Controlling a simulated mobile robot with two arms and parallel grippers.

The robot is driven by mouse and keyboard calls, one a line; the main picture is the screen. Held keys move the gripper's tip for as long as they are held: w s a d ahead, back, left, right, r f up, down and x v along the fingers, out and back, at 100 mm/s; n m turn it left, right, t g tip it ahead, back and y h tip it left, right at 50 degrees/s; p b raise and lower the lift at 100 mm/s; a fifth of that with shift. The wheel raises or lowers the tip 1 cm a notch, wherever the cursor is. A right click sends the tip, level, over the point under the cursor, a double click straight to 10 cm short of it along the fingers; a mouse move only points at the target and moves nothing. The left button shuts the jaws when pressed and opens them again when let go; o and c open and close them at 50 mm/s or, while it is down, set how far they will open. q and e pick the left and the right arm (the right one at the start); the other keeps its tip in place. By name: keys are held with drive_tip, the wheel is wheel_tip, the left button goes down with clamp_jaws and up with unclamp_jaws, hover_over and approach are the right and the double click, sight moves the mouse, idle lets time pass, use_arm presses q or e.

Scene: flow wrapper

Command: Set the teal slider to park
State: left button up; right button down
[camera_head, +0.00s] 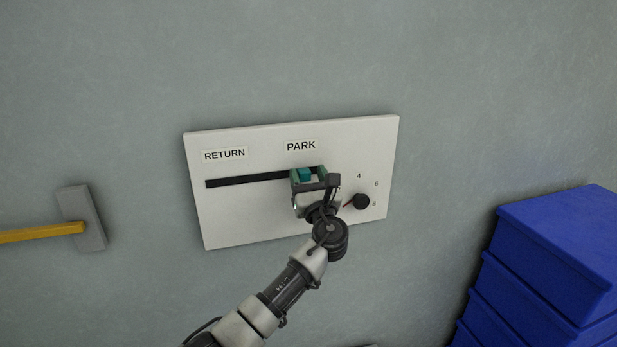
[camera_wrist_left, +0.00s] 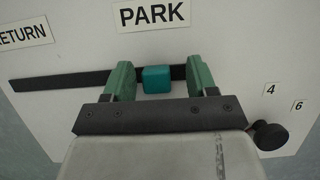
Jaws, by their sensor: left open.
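The teal slider (camera_head: 305,175) is a small block on a black horizontal slot (camera_head: 245,181) in a white wall panel (camera_head: 225,225). It sits near the slot's right end, below the PARK label (camera_head: 301,145) and far right of the RETURN label (camera_head: 225,154). My left gripper (camera_head: 308,178) is at the slider. In the left wrist view the slider (camera_wrist_left: 158,79) lies between the two open green fingers (camera_wrist_left: 158,82), with a gap to each side. My right gripper is not in view.
A black knob (camera_head: 361,202) with number labels is on the panel, just right of my left gripper. A yellow bar on a grey plate (camera_head: 84,217) is on the wall at left. Stacked blue crates (camera_head: 560,240) stand at right.

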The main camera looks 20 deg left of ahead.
use_arm(q)
drive_tip(key=b+v, duration=0.3)
drive_tip(key=v, duration=0.7)
drive_tip(key=shift+s+d+f, duration=0.15)
drive_tip(key=shift+s+d, duration=0.05)
drive_tip(key=shift+d, duration=0.05)
